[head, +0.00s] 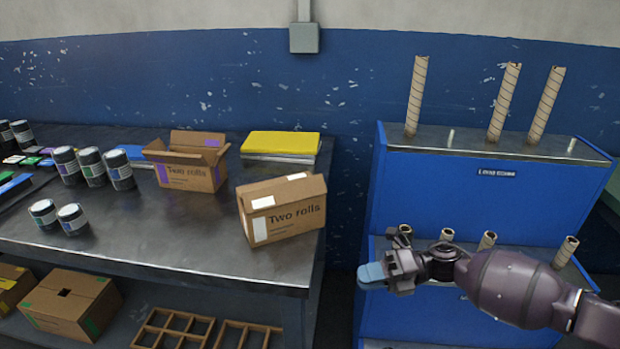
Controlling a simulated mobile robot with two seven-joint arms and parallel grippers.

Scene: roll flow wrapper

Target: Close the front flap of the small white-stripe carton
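The small white-stripe carton (290,222) stands near the right end of the grey table, marked "Two rolls". A white stripe shows on its front face and white patches on its top. Its top looks largely covered by flaps; I cannot tell whether the front flap lies fully flat. My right gripper (371,275) is to the right of the carton and lower in the picture, apart from it, beyond the table's right edge. Its blue fingertips point left and look empty; their gap cannot be made out. My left gripper is not in view.
A purple-stripe carton (190,178) with raised flaps stands behind left. A yellow-topped stack (281,143) lies behind. Several dark cans (92,168) stand left. The table (190,238) is clear in front of the carton. A blue rack (480,195) with cardboard tubes stands right.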

